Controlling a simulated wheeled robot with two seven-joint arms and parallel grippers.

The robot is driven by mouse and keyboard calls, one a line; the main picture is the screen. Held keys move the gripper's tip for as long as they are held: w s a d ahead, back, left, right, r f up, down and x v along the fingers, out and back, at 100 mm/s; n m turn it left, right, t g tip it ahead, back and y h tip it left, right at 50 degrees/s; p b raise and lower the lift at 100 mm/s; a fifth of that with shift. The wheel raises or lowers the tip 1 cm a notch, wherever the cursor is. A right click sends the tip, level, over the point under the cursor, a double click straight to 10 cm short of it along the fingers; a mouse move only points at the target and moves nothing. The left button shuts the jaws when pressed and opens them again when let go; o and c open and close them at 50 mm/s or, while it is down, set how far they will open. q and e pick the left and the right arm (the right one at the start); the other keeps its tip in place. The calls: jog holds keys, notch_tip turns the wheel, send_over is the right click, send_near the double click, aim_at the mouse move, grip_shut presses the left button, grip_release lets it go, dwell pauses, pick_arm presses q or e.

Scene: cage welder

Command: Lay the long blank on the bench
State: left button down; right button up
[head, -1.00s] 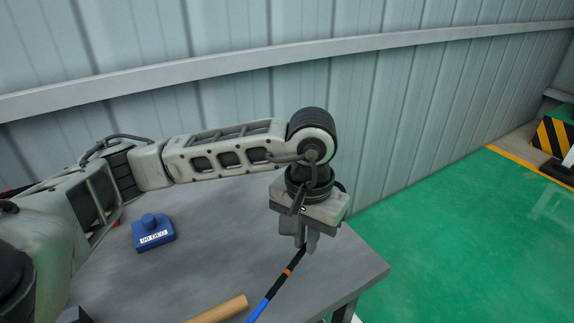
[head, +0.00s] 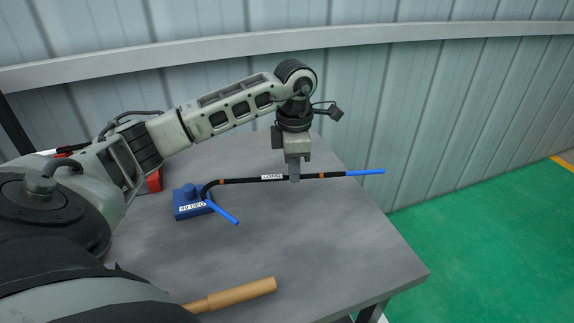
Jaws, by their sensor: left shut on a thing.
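The long blank (head: 240,181) is a thin black rod with orange bands, blue ends and a white "LONG" label. It runs left to right in the head view, with its left part bent back toward me and its right blue end reaching to the bench's far right edge. My left gripper (head: 294,178) points down and is shut on the rod, right of the label. The grey bench (head: 330,240) is below. I cannot tell whether the rod touches the bench top. My right gripper is not in view.
A blue block (head: 188,210) labelled "90 DEG" stands beside the rod's bent end. A red object (head: 153,182) is partly hidden behind my left arm. A wooden handle (head: 240,292) lies near the front. The bench's middle and right are clear. A metal wall (head: 440,100) stands behind.

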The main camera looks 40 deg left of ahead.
pick_arm(q)
jog(key=a+n, duration=0.2)
jog(key=n, duration=0.1)
jog(key=shift+w+f, duration=0.1)
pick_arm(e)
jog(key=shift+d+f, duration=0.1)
pick_arm(q)
jog(key=b, duration=0.4)
send_over(288, 207)
notch_tip(288, 207, down, 6)
jog(key=shift+r, duration=0.2)
notch_tip(288, 207, down, 2)
jog(key=shift+f+b, duration=0.2)
jog(key=shift+b, duration=0.7)
jog(key=shift+f+b, duration=0.55)
jog(key=shift+f, duration=0.4)
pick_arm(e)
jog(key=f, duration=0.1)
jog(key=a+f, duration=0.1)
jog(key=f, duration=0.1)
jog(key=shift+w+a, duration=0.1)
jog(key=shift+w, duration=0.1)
